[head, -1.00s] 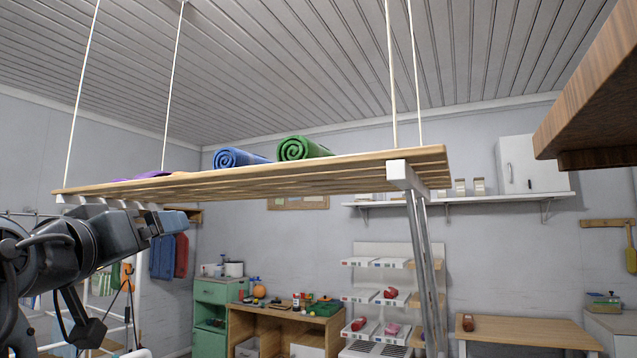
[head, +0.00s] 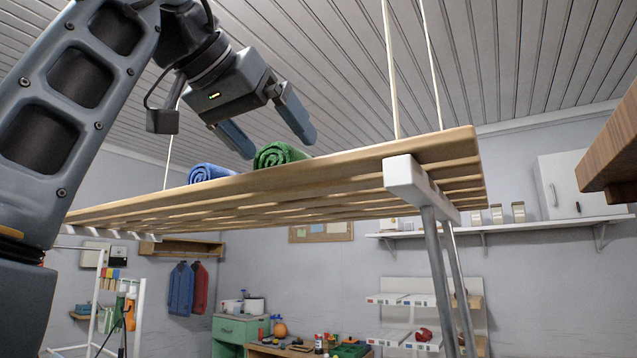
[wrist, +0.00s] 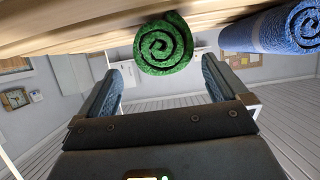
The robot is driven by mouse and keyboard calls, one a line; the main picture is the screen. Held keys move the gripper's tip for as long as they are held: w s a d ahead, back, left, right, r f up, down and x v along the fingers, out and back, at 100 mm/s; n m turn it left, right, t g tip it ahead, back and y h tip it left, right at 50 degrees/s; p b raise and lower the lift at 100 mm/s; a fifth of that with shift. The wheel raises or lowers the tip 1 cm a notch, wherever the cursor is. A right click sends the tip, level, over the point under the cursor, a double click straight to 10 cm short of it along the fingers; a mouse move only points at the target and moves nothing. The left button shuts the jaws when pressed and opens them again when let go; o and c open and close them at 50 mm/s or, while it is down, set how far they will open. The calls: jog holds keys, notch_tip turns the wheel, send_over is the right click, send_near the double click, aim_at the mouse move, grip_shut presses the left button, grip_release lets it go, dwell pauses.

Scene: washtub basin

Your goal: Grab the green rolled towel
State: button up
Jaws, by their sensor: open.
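The green rolled towel (head: 279,154) lies on the hanging wooden slatted rack (head: 330,183), its spiral end facing me. My gripper (head: 275,130) is open and empty, just above and in front of the green roll in the head view. In the wrist view the picture is upside down; the green roll (wrist: 163,44) shows beyond and between the two spread fingers (wrist: 160,85), apart from them. The lower part of the green roll is hidden by the rack edge in the head view.
A blue rolled towel (head: 208,173) lies close on the left of the green one; it also shows in the wrist view (wrist: 275,30). Ropes (head: 391,70) hold the rack up. A brown wooden board (head: 612,150) juts in at the right.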

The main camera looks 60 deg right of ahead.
jog(key=p+x, duration=0.1)
jog(key=x, duration=0.5)
jog(key=shift+w+d+f+p, duration=0.1)
jog(key=shift+w+d+p, duration=0.15)
jog(key=shift+d+p, duration=0.15)
jog(key=shift+c, duration=0.2)
jog(key=c, duration=0.9)
jog(key=shift+r, duration=0.2)
